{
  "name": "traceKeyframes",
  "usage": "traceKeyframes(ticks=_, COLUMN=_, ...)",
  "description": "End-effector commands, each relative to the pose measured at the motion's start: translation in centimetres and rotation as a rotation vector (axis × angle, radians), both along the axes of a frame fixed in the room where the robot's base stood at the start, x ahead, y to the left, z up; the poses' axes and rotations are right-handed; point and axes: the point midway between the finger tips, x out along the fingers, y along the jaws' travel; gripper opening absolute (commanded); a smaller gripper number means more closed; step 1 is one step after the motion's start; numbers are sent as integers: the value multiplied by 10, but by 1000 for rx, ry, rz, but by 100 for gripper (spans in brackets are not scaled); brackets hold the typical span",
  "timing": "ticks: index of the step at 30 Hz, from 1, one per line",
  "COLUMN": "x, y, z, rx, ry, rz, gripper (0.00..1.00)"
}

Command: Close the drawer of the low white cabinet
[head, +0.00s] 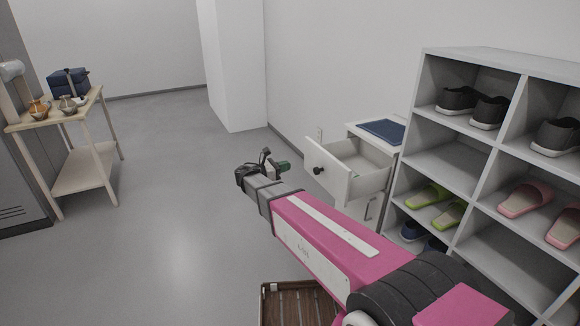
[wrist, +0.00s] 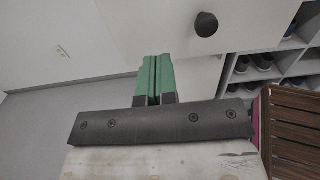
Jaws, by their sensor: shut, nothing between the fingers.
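The low white cabinet (head: 357,129) stands beside the shoe rack, with a dark blue item on its top. Its drawer (head: 362,184) is pulled out toward the left, and the inside looks empty. A dark round knob (head: 319,170) sits on the drawer front; the knob also shows in the wrist view (wrist: 206,24), up and right of the fingers. My gripper (head: 283,166) is left of the drawer front in the head view. Its green fingers (wrist: 154,80) are shut together with nothing between them, pointing at a white surface. I cannot tell whether they touch it.
The shoe rack (head: 440,158) with shoes and slippers stands right of the cabinet. A slatted wooden crate (head: 290,300) lies low in front, under my arm. A wooden table (head: 85,172) with pots and a blue box is at the left. The middle floor is clear.

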Motion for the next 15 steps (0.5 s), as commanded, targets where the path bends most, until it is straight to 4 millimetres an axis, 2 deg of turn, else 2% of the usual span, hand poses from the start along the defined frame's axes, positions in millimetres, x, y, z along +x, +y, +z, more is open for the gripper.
traceKeyframes(ticks=9, x=23, y=-57, z=-1, rx=3, ry=-1, rz=-4, gripper=0)
traceKeyframes(ticks=15, x=35, y=-87, z=0, rx=3, ry=-1, rz=-3, gripper=0)
